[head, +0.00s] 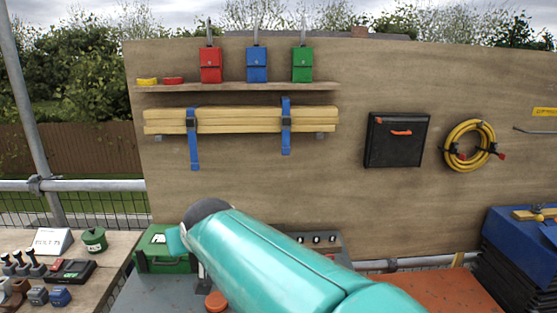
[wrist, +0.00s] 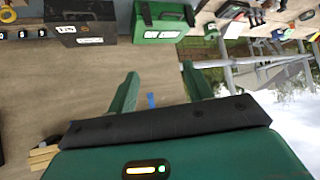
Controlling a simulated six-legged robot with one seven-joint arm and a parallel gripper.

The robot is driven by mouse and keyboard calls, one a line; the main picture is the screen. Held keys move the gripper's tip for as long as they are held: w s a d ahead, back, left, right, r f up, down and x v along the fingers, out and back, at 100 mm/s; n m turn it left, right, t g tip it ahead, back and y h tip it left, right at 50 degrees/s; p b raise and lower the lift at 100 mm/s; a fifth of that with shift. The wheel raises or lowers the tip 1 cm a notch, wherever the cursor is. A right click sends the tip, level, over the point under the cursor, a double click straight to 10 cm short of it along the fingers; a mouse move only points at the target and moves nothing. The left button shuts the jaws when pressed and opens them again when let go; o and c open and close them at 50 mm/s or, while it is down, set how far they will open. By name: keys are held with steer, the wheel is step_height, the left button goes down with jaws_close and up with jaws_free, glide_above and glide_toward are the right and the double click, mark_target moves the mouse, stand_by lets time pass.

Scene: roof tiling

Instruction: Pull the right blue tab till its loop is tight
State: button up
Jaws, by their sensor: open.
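In the head view the right blue tab (head: 286,142) hangs from the right blue strap (head: 286,106), looped around a bundle of pale battens (head: 240,122) on the board. The left blue tab (head: 194,155) hangs lower from the left strap (head: 192,120). My gripper (wrist: 159,72) shows in the wrist view with its two green fingers spread and nothing between them. A short blue tab end (wrist: 150,100) shows beyond the fingers, mostly covered by the gripper body; I cannot tell surely which tab it is.
Red (head: 210,64), blue (head: 256,64) and green (head: 302,64) boxes stand on a shelf above the battens. A black case (head: 397,139) and a yellow hose coil (head: 469,145) hang at right. A green case (wrist: 162,22) stands below the board.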

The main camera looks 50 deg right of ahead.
steer(key=w+d+r+m+t+h, duration=0.1)
steer(key=w+d+r+h, duration=0.1)
steer(key=d, duration=0.6)
steer(key=w+d+r+m+h, duration=0.2)
steer(key=d, duration=0.5)
steer(key=m+h, duration=0.2)
steer(key=h, duration=0.3)
glide_toward(286, 151)
steer(key=shift+t, duration=0.3)
steer(key=x, duration=1.2)
steer(key=shift+d+f, duration=0.1)
steer(key=shift+d, duration=0.15)
